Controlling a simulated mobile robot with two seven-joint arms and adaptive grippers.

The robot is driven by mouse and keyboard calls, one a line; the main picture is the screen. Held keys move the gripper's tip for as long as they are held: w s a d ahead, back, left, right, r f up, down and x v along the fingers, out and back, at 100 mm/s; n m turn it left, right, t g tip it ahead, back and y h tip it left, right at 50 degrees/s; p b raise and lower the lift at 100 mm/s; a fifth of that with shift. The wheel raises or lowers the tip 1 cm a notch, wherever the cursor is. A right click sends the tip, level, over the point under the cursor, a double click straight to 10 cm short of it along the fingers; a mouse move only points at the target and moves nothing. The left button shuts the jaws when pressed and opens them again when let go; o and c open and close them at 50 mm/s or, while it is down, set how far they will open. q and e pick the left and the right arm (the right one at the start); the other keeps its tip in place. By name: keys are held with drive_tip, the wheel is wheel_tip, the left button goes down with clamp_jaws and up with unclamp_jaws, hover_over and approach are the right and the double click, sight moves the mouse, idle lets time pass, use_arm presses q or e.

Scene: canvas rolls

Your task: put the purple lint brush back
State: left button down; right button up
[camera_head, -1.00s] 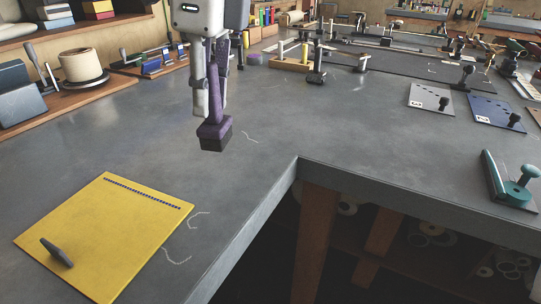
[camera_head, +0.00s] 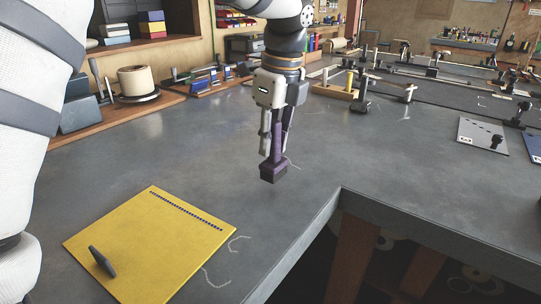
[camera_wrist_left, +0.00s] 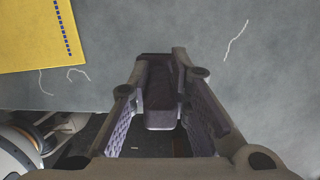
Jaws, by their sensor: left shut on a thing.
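The purple lint brush (camera_head: 273,171) hangs upright below my left gripper (camera_head: 275,147), dark head down and handle up between the fingers. My left gripper is shut on the handle. The head looks to be just above or at the grey bench; I cannot tell whether it touches. In the left wrist view the brush (camera_wrist_left: 161,100) sits between the two fingers of the gripper (camera_wrist_left: 165,88), with the bench beyond. The upper end of the handle is partly hidden by the fingers. My right gripper is not in view.
A yellow board (camera_head: 165,245) with a dark handle (camera_head: 102,262) lies at the front left. The grey bench (camera_head: 225,160) is clear around the brush. Its edge and an open gap are at the right front. Racks and tools (camera_head: 349,88) stand farther back.

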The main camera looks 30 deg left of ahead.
sight(270, 157)
use_arm(q)
drive_tip(key=shift+w+a+f, duration=0.15)
drive_tip(key=shift+f, duration=0.85)
drive_tip(key=shift+w+a+f, duration=0.1)
drive_tip(key=shift+a+f, duration=0.05)
drive_tip(key=shift+f, duration=0.8)
drive_tip(key=shift+f, duration=0.2)
drive_tip(key=c, duration=1.5)
unclamp_jaws()
drive_tip(key=shift+r, duration=0.1)
drive_tip(key=r, duration=0.4)
drive_tip(key=d+r, duration=0.1)
drive_tip(key=r, duration=0.7)
drive_tip(key=shift+s+d, duration=0.1)
drive_tip(key=shift+d, duration=0.3)
